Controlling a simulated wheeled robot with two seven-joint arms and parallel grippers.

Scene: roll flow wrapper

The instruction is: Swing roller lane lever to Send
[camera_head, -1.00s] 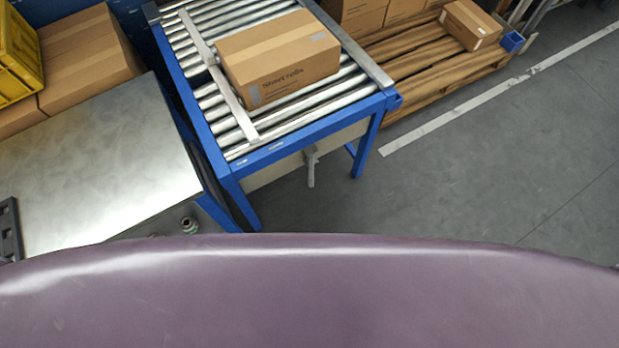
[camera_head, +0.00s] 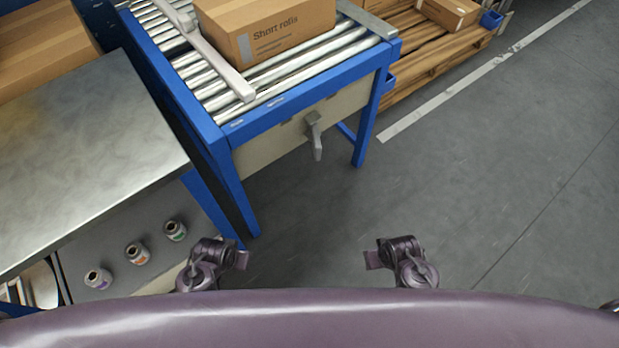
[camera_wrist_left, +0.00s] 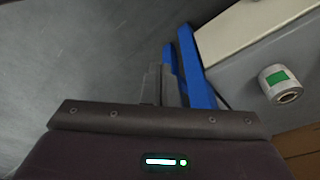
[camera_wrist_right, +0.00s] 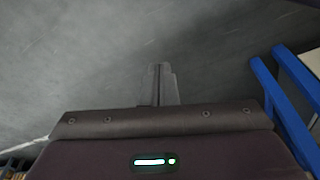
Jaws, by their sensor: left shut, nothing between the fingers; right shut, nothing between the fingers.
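The roller lane lever (camera_head: 316,138) is a grey handle on the front panel of the blue-framed roller lane (camera_head: 246,134), hanging nearly straight down. A cardboard box marked "Short rolls" (camera_head: 270,32) sits on the rollers behind a metal bar. My left gripper (camera_head: 241,259) is in the lower middle of the head view, below and left of the lever and well apart from it. My right gripper (camera_head: 372,259) is below and right of the lever, also apart from it. Both are shut and empty; their closed fingers show in the left wrist view (camera_wrist_left: 158,86) and right wrist view (camera_wrist_right: 158,84). I see no Send marking.
A metal-topped table (camera_head: 90,150) stands at the left. Below it are small rolls with coloured labels, one with a green label (camera_wrist_left: 280,82). A wooden pallet (camera_head: 420,62) with boxes stands at the back right. The grey floor (camera_head: 480,180) at the right is clear.

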